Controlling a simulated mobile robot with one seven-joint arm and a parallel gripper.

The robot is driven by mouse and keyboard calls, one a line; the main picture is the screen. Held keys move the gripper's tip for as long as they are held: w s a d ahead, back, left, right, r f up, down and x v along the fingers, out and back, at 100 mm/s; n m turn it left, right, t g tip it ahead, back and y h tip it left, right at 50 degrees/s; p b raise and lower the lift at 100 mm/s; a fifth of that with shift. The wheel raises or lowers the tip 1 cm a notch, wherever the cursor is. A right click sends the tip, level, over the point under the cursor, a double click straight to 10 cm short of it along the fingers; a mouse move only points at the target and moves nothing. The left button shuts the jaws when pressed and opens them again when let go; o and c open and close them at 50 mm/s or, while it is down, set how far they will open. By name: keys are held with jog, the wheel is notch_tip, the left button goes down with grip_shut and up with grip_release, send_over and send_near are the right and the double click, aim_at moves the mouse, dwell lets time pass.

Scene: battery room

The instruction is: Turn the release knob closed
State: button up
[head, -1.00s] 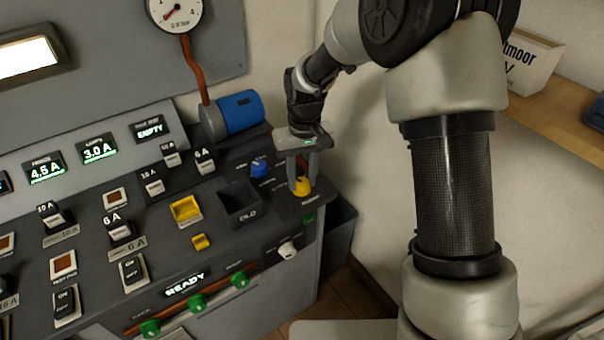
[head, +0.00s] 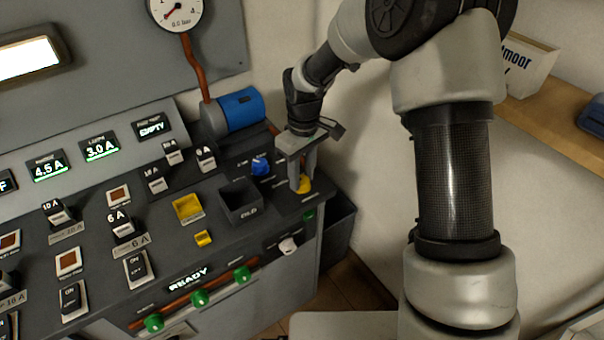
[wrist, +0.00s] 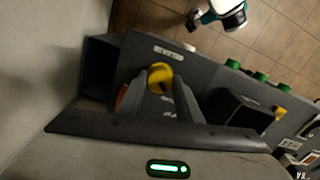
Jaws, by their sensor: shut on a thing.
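The yellow release knob (head: 304,185) sits at the right front corner of the grey console top. In the wrist view the yellow knob (wrist: 160,77) shows between my two fingertips. My gripper (head: 301,180) points down at it, with its fingers shut on the knob. The fingers hide part of the knob in the head view, and I cannot tell its exact angle. A small label (wrist: 168,51) lies on the panel beside the knob.
A blue knob (head: 260,166) is just left of my gripper, and an open dark bin (head: 241,213) is set in the console nearby. A blue motor-like cylinder (head: 242,108) stands behind. A white knob (head: 288,246) is on the front face. A wall is close on the right.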

aim_at(303, 178)
jog(key=o, duration=1)
jog(key=shift+o, duration=0.2)
notch_tip(303, 178, up, 18)
jog(key=p, duration=0.2)
jog(key=shift+w+d+f, duration=0.15)
jog(key=shift+d+f, duration=0.05)
jog(key=shift+f, duration=0.05)
jog(key=s+d+r+m+t+p, duration=0.1)
jog(key=s+d+r+m+p, duration=0.1)
jog(key=s+d+r, duration=0.4)
jog(key=s+d+r+m+t+p, duration=0.2)
jog(key=s+r+p, duration=0.15)
jog(key=r, duration=0.45)
jog(key=s+d+r+m+t+p, duration=0.1)
jog(key=s+d+m, duration=0.1)
jog(key=s, duration=0.5)
jog(key=s+d+r+m+t+p, duration=0.1)
jog(key=s+d+r+m+p, duration=0.1)
jog(key=s, duration=0.5)
jog(key=shift+s+d+r+m+t+p, duration=0.2)
jog(key=shift+d+m+t+p, duration=0.3)
jog(key=shift+d, duration=0.6)
